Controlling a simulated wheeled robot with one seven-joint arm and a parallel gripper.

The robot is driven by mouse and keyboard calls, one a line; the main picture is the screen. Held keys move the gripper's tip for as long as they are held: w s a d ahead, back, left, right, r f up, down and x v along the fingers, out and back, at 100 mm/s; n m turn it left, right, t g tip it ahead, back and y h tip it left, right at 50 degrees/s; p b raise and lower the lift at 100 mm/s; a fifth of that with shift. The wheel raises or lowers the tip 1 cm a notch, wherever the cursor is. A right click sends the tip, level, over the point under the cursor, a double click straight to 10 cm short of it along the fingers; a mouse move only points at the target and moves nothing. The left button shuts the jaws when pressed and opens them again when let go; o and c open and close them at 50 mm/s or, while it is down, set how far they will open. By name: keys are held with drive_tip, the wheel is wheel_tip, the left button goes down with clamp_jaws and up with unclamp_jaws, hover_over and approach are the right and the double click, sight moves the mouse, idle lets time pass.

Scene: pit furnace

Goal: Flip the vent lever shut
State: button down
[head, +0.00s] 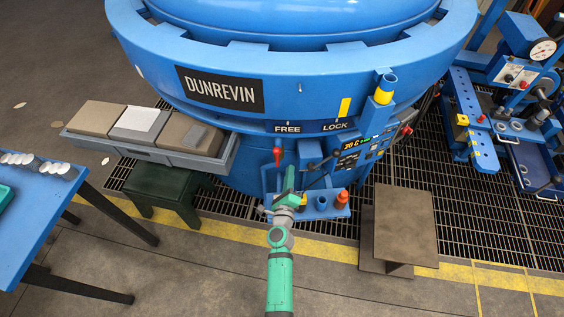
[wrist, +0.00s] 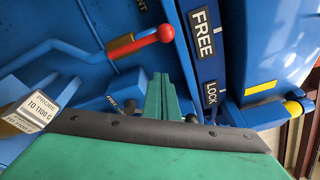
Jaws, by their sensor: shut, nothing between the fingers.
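A lever with a red ball end, a red grip and a brass-coloured band (wrist: 165,33) sticks out on a bent blue rod in the wrist view. A partly cut-off label ending in "NT" is near it, so it seems to be the vent lever. In the head view its red handle (head: 277,154) stands upright at the furnace's front, below the FREE mark. My gripper (head: 290,178) is just right of and below the handle there. In the wrist view my gripper's green fingers (wrist: 160,92) are together and empty, below the red ball and apart from it in the picture.
The blue furnace ring carries a FREE/LOCK plate (wrist: 204,45). A lit control panel (head: 358,150) is right of the lever. A small blue shelf (head: 318,210) with an orange-red bottle (head: 342,199) is close to my gripper.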

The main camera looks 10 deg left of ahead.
drive_tip(key=shift+w+a+r, duration=0.3)
drive_tip(key=shift+w+a, duration=0.25)
drive_tip(key=shift+a, duration=0.05)
drive_tip(key=shift+w+a+r, duration=0.25)
drive_tip(key=shift+w+a, duration=0.3)
drive_tip(key=shift+a, duration=0.05)
drive_tip(key=shift+w+a+r, duration=0.3)
drive_tip(key=shift+w+a, duration=0.25)
drive_tip(key=shift+a, duration=0.05)
drive_tip(key=shift+w+d, duration=0.1)
drive_tip(key=shift+d, duration=0.05)
